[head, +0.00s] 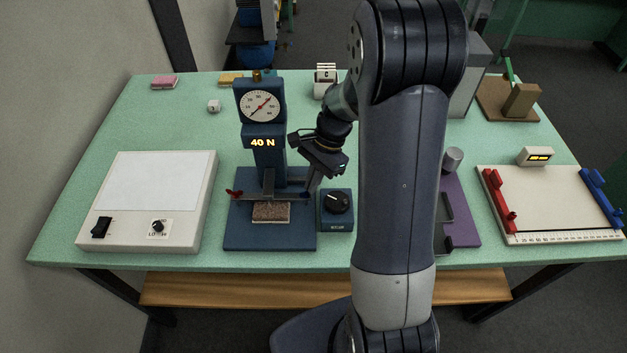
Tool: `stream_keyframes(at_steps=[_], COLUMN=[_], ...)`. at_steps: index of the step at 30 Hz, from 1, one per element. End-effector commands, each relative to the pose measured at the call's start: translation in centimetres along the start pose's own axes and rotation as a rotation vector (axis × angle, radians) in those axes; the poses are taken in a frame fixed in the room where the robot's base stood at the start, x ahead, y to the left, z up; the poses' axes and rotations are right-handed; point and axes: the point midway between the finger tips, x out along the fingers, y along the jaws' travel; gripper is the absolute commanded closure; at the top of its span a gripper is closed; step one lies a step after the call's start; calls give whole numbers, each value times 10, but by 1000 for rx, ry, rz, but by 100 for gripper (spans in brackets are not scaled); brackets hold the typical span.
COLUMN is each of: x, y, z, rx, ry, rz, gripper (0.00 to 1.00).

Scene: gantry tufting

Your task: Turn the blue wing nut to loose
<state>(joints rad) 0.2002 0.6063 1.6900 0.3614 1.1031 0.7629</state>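The blue wing nut (305,195) sits at the right end of the clamp bar on the blue test stand (240,235), small and partly covered by my fingers. A red wing nut (234,194) is at the bar's left end. A tan sample (271,212) lies below the bar. My gripper (309,187) points down at the blue wing nut, with its fingertips at or just above it. I cannot tell whether they touch it, or how far apart the fingers are.
The stand's dial gauge (261,105) and 40 N display (262,142) rise left of my gripper. A blue knob box (337,212) stands close on the right. A white light box (150,200) is at left. The table's back left is mostly clear.

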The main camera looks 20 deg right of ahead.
Motion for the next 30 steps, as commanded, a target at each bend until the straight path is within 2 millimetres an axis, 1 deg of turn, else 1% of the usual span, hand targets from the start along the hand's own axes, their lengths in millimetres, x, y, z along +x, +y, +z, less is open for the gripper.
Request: stream_keyframes(at_steps=[6, 18, 19, 26, 27, 30], x=[0, 0, 0, 0, 0, 0], y=[-1, -1, -1, -1, -1, -1], z=[0, 0, 0, 0, 0, 0], rx=[-41, -47, -46, -46, -46, -46], ry=[0, 1, 1, 1, 0, 0], rz=[16, 18, 18, 18, 19, 19], gripper=[100, 100, 95, 76, 75, 75])
